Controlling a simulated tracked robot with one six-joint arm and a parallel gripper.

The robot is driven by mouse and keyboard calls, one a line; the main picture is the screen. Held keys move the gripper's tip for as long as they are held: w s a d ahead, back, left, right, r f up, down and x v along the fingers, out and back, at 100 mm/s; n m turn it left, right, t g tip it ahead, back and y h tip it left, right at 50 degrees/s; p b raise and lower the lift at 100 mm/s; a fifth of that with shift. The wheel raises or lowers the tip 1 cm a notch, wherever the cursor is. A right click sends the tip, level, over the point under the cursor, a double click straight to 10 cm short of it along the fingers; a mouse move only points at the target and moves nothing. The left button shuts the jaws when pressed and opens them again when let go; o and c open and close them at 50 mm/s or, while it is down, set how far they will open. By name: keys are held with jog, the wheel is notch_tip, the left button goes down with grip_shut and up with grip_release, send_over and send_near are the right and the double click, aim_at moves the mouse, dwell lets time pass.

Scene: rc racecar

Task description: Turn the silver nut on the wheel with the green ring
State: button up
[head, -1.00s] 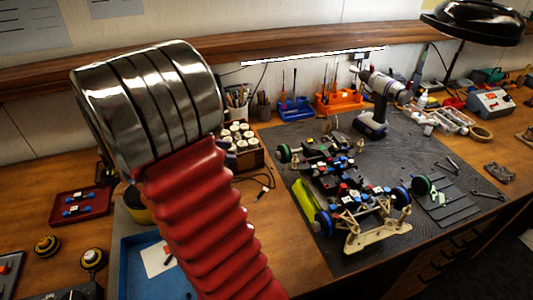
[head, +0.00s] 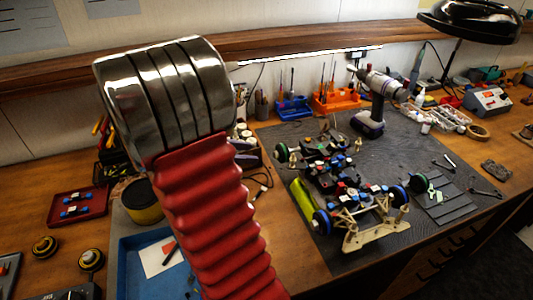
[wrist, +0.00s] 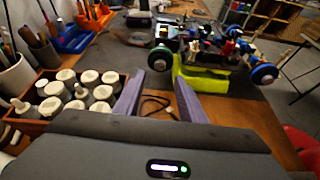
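The RC car chassis (head: 335,185) stands on the grey mat at the right of the head view. A wheel with a green ring (head: 281,153) is at its far left corner; it also shows in the wrist view (wrist: 160,58), with a small pale hub too small to make out as the silver nut. A wheel with a blue ring (wrist: 264,74) is at the right of the wrist view. My gripper (wrist: 158,90) is open and empty, its two purple-grey fingers short of the green-ringed wheel. The head view does not show it.
A wooden box of white-capped jars (wrist: 70,95) is just left of my fingers. A black cable (wrist: 155,105) lies on the bench below them. A yellow-green block (head: 304,200) lies beside the car. A drill (head: 372,110) stands behind it.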

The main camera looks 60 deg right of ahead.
aim_at(274, 155)
jog(key=x, duration=0.7)
jog(key=shift+c, duration=0.6)
grip_shut()
